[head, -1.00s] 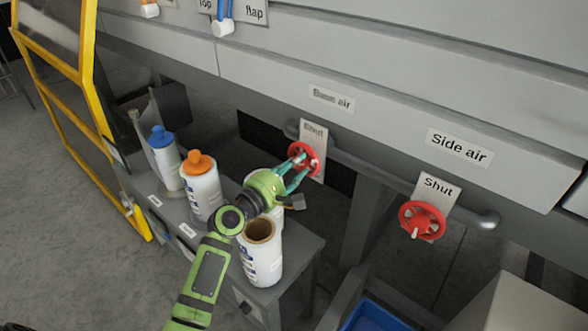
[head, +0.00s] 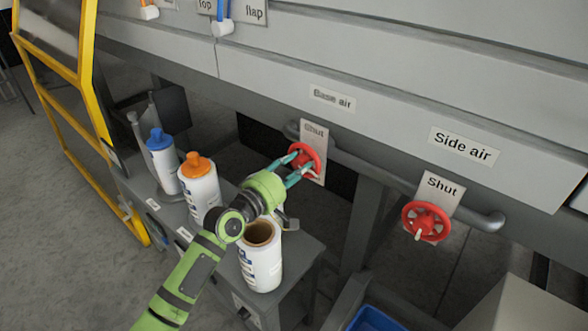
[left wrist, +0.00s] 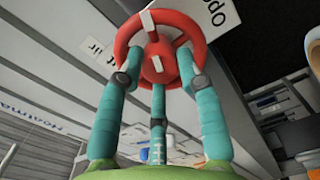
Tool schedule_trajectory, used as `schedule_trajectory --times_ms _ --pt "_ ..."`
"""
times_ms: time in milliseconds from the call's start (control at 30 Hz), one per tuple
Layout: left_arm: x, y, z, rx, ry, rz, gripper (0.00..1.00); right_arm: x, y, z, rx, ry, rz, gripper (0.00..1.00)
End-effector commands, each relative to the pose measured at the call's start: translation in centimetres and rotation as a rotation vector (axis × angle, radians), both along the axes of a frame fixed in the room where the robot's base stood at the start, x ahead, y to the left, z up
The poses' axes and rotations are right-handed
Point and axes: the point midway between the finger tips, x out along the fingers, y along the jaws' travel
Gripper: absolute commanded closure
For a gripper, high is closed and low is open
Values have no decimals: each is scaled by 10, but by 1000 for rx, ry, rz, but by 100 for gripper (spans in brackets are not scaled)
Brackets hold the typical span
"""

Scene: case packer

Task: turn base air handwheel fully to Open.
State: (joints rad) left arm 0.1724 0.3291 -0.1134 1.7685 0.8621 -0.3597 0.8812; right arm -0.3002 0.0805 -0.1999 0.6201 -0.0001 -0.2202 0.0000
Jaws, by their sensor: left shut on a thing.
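The red base air handwheel (head: 311,152) is mounted on the pipe below the "Base air" label (head: 332,98). A plate behind it reads "Shut" (head: 314,130) in the head view. In the left wrist view the handwheel (left wrist: 157,68) fills the top middle, and part of a plate (left wrist: 222,18) with letters like "Opo" shows beside it. My left gripper (head: 292,168) has its teal fingers shut on the handwheel's rim. In the left wrist view its fingers (left wrist: 158,75) reach the wheel from both sides and below. My right gripper is out of view.
A red side air handwheel (head: 426,221) with a "Shut" plate stands to the right. Bottles with blue (head: 162,150) and orange (head: 198,178) caps and an open white container (head: 260,262) stand on the bench close under my left arm. A yellow guard frame (head: 90,90) is at left.

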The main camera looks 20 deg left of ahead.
Motion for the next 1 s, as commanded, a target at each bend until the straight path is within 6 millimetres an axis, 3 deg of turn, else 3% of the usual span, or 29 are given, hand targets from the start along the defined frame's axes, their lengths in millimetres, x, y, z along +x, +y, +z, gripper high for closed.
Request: schedule_trajectory --times_ms 1000 --pt "0 -1 -1 877 -317 -2 96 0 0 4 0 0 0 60"
